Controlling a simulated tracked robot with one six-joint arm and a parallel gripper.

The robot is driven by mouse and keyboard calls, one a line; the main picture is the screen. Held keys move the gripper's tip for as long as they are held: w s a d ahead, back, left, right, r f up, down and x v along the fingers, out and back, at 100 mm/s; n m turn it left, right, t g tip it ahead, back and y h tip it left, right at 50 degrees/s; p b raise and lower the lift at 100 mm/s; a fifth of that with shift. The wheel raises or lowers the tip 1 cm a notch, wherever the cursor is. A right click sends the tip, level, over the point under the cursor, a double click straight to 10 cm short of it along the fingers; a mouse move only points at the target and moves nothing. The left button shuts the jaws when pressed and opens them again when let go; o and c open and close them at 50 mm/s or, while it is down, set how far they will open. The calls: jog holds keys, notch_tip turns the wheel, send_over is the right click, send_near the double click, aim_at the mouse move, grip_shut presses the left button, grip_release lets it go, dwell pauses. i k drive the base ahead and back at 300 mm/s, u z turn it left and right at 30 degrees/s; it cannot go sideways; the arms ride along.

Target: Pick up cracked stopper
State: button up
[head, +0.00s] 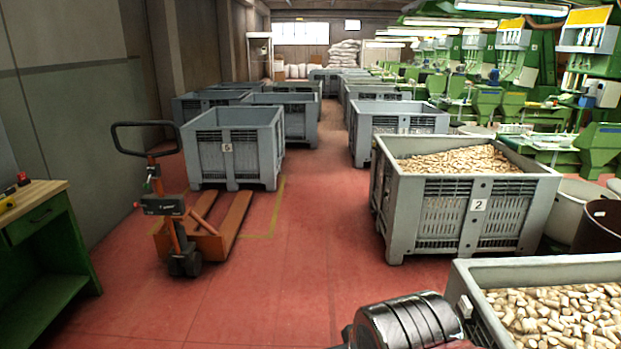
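Many light tan cork stoppers fill the grey crate (473,312) at the front right; the loose corks (560,315) lie in a heap near its rim. More corks (455,160) fill the grey crate marked 2 (440,215) behind it. The corks are too small here to tell a cracked one from the others. A dark, ribbed rounded part of my arm shows at the bottom edge, just left of the front crate. My gripper's fingers are not in view.
An orange pallet jack (178,220) stands at left, its forks toward a grey crate marked 5 (235,165). A green workbench (45,240) is at far left. Green machines (490,100) line the right. The red floor (290,270) between is clear.

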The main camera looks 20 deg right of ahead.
aim_at(526, 325)
jog(key=z, duration=0.6)
jog(key=i, duration=0.95)
jog(key=z, duration=0.5)
